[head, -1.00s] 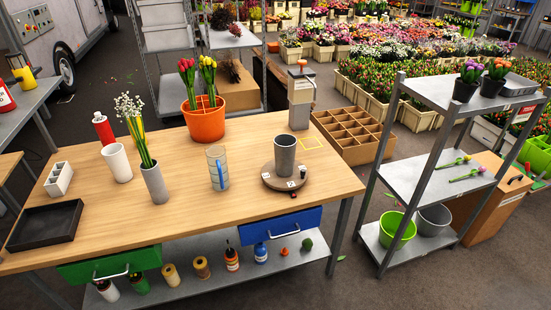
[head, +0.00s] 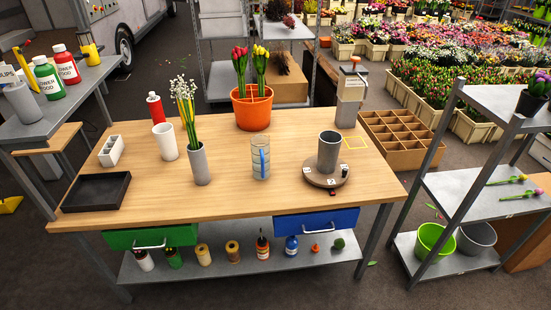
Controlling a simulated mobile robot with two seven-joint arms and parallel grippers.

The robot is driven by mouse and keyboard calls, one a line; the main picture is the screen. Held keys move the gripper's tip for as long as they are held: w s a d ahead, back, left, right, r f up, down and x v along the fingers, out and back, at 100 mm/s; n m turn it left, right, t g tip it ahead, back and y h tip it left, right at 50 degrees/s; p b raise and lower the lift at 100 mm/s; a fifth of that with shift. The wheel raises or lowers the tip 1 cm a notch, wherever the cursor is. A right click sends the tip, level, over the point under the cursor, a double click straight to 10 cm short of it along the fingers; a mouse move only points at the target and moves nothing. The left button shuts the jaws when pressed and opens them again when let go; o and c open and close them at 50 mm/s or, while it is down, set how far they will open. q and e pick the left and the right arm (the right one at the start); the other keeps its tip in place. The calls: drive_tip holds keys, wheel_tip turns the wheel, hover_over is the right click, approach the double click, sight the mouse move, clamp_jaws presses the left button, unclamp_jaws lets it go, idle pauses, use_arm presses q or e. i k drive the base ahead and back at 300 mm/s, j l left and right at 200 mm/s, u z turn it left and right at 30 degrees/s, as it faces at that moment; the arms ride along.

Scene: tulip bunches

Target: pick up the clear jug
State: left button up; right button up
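The clear jug (head: 260,158) stands upright on the wooden table (head: 230,196), right of the middle. It is a see-through cylinder with a blue handle or strip on its front. It stands between the grey vase with flowers (head: 200,165) and the grey cylinder (head: 328,151) on a round turntable (head: 326,178). Neither of my grippers shows in the head view.
An orange pot with tulips (head: 252,108) stands behind the jug. A white cup (head: 165,142), a red bottle (head: 155,108) and a black tray (head: 97,191) are at the left. Bare tabletop lies in front of the jug. A metal shelf (head: 470,190) stands at the right.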

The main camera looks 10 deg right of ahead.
sight(260, 143)
drive_tip(key=i+j, duration=0.2)
drive_tip(key=j, duration=0.15)
drive_tip(key=i+j, duration=0.2)
drive_tip(key=j, duration=0.2)
drive_tip(key=i+j, duration=0.25)
drive_tip(key=i+j+z, duration=0.1)
drive_tip(key=j, duration=0.4)
drive_tip(key=i+j, duration=0.5)
drive_tip(key=j, duration=0.25)
